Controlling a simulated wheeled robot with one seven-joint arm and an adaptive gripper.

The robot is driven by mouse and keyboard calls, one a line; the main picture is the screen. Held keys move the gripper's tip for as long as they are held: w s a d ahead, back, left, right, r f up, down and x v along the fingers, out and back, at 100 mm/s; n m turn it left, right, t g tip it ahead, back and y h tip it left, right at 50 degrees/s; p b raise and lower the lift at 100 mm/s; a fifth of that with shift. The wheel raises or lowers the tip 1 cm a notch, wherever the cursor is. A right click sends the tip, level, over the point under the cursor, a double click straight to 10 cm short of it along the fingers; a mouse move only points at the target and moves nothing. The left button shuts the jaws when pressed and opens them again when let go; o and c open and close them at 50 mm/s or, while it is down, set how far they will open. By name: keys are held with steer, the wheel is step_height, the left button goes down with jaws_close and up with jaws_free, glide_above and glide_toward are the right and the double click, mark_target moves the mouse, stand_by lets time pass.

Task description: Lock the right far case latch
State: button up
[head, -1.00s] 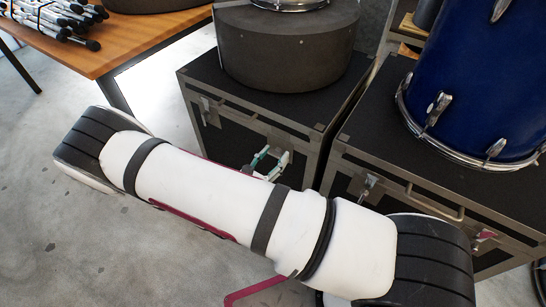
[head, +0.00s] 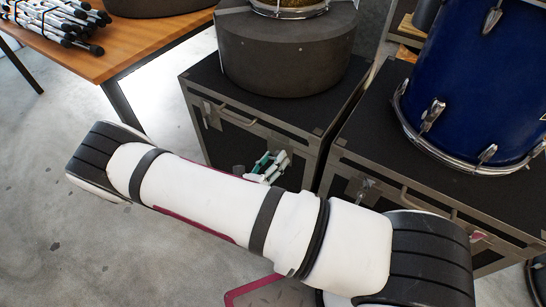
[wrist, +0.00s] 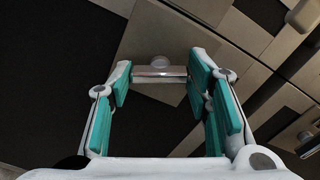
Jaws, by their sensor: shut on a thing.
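The far case (head: 225,135) is the black, metal-edged box at the left in the head view. Its left latch (head: 208,112) shows on the front face. My gripper (head: 270,165), white with teal pads, is at the right part of that front face. In the wrist view my gripper (wrist: 160,80) has its fingers closed on a small metal latch piece (wrist: 160,73), with a round knob just beyond it. In the head view my gripper covers the right latch, so its locked or unlocked state cannot be told.
A second black case (head: 350,150) stands close at the right, with a latch (head: 365,188) and a blue drum (head: 465,75) on top. A dark round drum case (head: 285,55) sits on the far case. A wooden table (head: 130,45) stands at the left. The floor between is clear.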

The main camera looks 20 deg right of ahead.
steer(key=n+p, duration=0.2)
steer(key=n, duration=1)
steer(key=shift+n, duration=0.3)
stand_by(0.4)
steer(key=o, duration=1.2)
steer(key=shift+c, duration=0.2)
steer(key=v, duration=1.2)
